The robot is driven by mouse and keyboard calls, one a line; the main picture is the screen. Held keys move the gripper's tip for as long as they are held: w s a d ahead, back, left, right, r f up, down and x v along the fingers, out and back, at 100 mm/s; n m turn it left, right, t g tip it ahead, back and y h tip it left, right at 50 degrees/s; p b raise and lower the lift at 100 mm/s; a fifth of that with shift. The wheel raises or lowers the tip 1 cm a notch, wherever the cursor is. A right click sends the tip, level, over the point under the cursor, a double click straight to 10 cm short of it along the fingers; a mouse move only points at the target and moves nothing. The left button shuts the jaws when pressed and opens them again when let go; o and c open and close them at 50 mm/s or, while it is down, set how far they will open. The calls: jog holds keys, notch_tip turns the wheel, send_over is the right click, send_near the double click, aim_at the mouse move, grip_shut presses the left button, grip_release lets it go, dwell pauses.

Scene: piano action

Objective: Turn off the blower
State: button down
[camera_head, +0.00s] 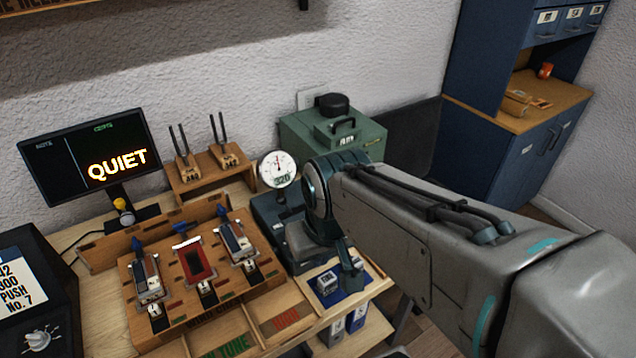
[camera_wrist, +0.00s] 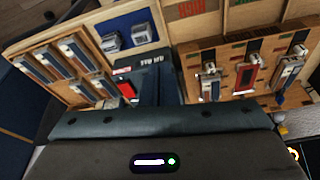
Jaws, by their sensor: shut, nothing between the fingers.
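A green case (camera_head: 372,140) with a carry handle, a small white label and a black round top stands against the wall; I cannot tell for certain whether it is the blower. In front of it is a dark blue-grey unit (camera_head: 266,212) beside a round dial gauge (camera_head: 278,168) reading about 320. My gripper (camera_head: 352,285) points down to the right of this unit, partly hidden by my arm. In the wrist view the shut, empty fingers (camera_wrist: 157,85) are beside a small red switch-like part (camera_wrist: 127,90) on a dark housing. Contact cannot be told.
A wooden rack (camera_head: 205,280) with several key modules lies left of my gripper. A small grey box (camera_head: 325,283) sits on a blue mat close by. A screen (camera_head: 90,155) reads QUIET. A blue cabinet (camera_head: 520,150) stands at the right.

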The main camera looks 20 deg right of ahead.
jog(key=w+d+r+n+b, duration=0.1)
jog(key=w+d+n, duration=0.4)
jog(key=w+n, duration=0.3)
jog(key=w+d+r+n+g, duration=0.1)
jog(key=w+d+r+n, duration=0.1)
jog(key=w+d+n, duration=0.3)
jog(key=shift+w+n+g+b, duration=0.35)
jog(key=shift+w+n, duration=1.9)
jog(key=shift+n, duration=1.35)
jog(key=f, duration=0.4)
jog(key=w+f, duration=0.1)
jog(key=f, duration=0.4)
jog(key=f+p, duration=0.1)
jog(key=f, duration=0.4)
jog(key=shift+w+a, duration=0.2)
jog(key=shift+w, duration=0.1)
